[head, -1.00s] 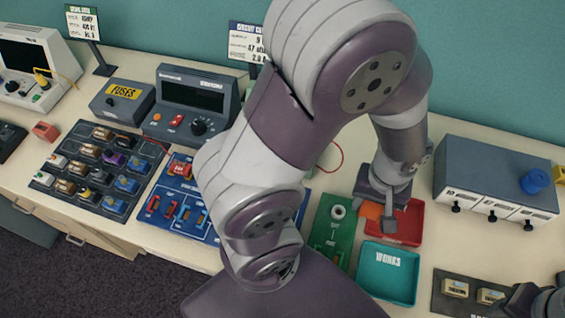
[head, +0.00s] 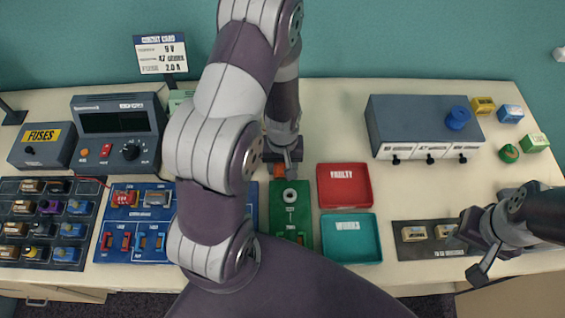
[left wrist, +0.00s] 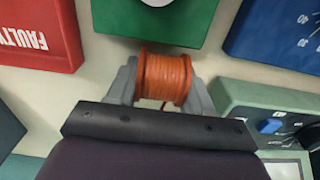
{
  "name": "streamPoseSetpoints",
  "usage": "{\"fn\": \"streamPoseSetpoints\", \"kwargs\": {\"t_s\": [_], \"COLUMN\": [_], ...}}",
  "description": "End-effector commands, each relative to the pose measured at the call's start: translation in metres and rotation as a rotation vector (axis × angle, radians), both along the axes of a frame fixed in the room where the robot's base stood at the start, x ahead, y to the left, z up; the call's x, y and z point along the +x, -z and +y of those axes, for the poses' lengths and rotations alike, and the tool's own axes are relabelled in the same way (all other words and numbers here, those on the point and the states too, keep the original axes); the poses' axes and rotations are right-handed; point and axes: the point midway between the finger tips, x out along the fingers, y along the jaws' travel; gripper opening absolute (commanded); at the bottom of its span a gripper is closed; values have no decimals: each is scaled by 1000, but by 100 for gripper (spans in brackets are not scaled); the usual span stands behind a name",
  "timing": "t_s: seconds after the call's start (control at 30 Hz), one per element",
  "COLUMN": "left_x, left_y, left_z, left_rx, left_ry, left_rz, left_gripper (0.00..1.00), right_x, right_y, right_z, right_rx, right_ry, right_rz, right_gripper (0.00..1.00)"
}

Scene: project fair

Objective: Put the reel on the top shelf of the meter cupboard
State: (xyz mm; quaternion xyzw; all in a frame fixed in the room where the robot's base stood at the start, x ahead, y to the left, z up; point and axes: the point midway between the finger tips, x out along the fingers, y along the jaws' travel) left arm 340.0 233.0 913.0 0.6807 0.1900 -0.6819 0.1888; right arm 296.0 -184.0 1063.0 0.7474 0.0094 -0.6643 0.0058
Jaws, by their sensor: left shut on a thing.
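An orange reel (left wrist: 163,78) sits between the two grey fingers of my left gripper (left wrist: 162,84), which is shut on it. In the head view the left gripper (head: 283,160) points down just behind the green board (head: 290,232), and a bit of the orange reel (head: 279,171) shows under it. I cannot tell whether the reel touches the table. My right gripper (head: 466,254) is open and empty over the front right of the table, by a dark tray. I cannot make out the meter cupboard in these views.
A red FAULTY tray (head: 343,203) and a teal tray (head: 374,256) lie right of the green board. The blue board (head: 170,196) and the grey meter box (head: 118,126) are at left.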

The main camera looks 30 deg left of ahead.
Motion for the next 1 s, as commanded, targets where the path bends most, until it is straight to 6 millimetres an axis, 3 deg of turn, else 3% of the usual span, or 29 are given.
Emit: {"fn": "streamPoseSetpoints", "kwargs": {"t_s": [0.33,0.37,0.4,0.43,0.8,1.0], "left_x": [1,1,1,1,1,2], "left_y": [5,3,3,3,-6,-49], "left_z": [0,0,0,0,0,0], "left_rx": [0,0,0,0,1,1], "left_ry": [0,0,0,0,0,0], "left_rz": [-2,-2,-2,-2,-3,-8], "left_gripper": [18,61,74,76,76,76], "right_x": [0,0,0,0,0,0], "right_y": [3,2,2,2,0,2], "right_z": [0,0,0,0,0,0], "right_rx": [0,0,0,0,0,0], "right_ry": [0,0,0,0,0,0], "right_rz": [0,0,0,0,0,0], "right_gripper": [35,35,35,35,35,35]}}
